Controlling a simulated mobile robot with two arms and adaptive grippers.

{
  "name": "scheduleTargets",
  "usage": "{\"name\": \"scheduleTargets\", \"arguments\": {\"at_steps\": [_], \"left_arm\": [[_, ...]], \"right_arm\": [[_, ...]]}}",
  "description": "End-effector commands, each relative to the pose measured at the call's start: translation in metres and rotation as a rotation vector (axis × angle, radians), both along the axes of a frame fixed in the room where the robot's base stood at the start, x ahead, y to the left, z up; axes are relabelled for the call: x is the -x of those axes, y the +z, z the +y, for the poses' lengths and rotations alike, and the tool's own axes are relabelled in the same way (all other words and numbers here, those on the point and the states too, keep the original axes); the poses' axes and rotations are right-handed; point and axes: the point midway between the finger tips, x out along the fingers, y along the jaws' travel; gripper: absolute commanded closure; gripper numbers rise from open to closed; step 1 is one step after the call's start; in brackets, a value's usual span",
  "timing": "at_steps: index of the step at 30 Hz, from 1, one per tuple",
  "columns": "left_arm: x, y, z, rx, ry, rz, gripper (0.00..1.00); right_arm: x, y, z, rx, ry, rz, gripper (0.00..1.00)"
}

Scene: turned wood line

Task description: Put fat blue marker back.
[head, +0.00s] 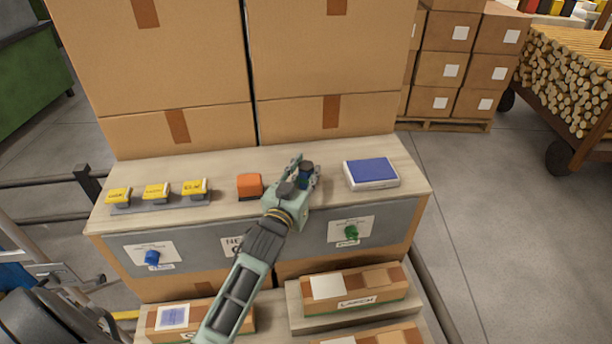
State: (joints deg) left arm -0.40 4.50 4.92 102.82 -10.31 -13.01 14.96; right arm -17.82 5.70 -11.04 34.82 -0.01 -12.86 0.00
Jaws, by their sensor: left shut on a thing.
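My left gripper (303,176) is over the wooden shelf top, right of the orange block. It is shut on a short dark blue piece, which looks like the fat blue marker (306,172). The fingers hide part of the piece, and I cannot tell whether it touches the shelf top. A smaller bright blue piece (152,257) sits at the left white card on the shelf's grey front. A green piece (350,232) sits at the right white card. My right gripper is not in view.
A blue pad in a white case (371,172) lies right of my gripper. The orange block (249,186) and several yellow stamps (156,191) stand to the left. Large cartons (325,60) rise behind the narrow shelf top (225,208). Labelled cartons (355,287) lie below.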

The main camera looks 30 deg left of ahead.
Motion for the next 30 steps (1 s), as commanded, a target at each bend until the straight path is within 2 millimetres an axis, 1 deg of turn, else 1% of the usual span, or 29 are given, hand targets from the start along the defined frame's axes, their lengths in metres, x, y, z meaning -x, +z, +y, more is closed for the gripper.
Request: {"name": "scheduleTargets", "arguments": {"at_steps": [2, 3, 6, 9, 17, 21, 23, 26, 30], "left_arm": [[0.0, -0.001, 0.0, 0.0, 0.001, 0.006, 0.99], [0.0, -0.002, 0.0, 0.0, 0.001, 0.007, 0.72], [0.0, -0.002, 0.0, 0.0, 0.001, 0.007, 0.63], [0.0, -0.001, 0.0, 0.0, 0.001, 0.006, 0.54], [0.0, -0.001, 0.0, 0.0, 0.0, 0.005, 0.54], [0.005, -0.002, -0.001, 0.0, 0.0, 0.006, 0.54], [0.012, -0.003, -0.001, 0.001, 0.0, 0.006, 0.54], [0.029, -0.003, -0.003, 0.0, 0.0, 0.007, 0.54], [0.06, -0.004, -0.007, 0.0, 0.001, 0.008, 0.54]], "right_arm": [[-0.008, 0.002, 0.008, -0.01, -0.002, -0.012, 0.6], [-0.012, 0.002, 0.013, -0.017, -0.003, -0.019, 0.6], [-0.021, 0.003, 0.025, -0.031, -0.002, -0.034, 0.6], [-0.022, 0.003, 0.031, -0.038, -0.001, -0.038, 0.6], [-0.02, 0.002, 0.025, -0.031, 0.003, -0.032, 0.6], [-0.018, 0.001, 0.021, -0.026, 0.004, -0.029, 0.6], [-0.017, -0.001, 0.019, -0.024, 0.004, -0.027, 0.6], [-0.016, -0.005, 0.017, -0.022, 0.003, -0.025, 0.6], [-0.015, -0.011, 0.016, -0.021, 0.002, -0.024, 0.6]]}}
